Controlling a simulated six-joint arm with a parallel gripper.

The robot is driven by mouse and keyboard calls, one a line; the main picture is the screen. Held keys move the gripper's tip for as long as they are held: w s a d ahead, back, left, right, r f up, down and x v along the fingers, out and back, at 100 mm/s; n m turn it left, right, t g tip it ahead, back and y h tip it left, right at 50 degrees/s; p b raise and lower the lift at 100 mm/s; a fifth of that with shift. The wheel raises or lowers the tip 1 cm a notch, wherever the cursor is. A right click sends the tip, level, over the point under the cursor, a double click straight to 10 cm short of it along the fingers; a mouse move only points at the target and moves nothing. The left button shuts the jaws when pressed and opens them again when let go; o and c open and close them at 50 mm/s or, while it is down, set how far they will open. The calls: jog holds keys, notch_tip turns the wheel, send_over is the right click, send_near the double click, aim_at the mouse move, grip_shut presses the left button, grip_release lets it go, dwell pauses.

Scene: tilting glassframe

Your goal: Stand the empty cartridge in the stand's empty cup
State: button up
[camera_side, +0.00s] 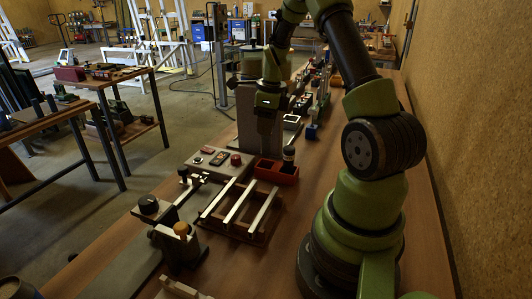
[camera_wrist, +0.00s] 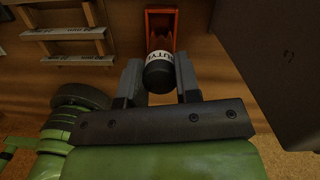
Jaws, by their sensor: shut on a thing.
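My gripper (camera_wrist: 159,80) is shut on a cartridge (camera_wrist: 158,70) with a dark round end and a white label band; its dark end faces the wrist camera. The orange-red stand (camera_wrist: 174,36) lies beyond it in the wrist view, with one dark, empty cup showing and the nearer part hidden by the held cartridge. In the side view the stand (camera_side: 276,178) sits on the bench, and a dark cartridge with a white band (camera_side: 288,154) is upright at its right cup. The held cartridge is hard to make out there, against my dark wrist.
A wooden rack with pale rails (camera_side: 240,207) lies beside the stand on the near side. A tall grey block (camera_side: 246,112) stands behind it. A grey panel with switches (camera_side: 218,160) and a black-knobbed fixture (camera_side: 150,207) are left. The bench right of the stand is clear.

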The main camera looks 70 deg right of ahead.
aim_at(266, 144)
jog(key=shift+f, duration=2.9)
jog(key=shift+f, duration=0.15)
jog(key=o, duration=0.9)
jog(key=shift+o, duration=0.2)
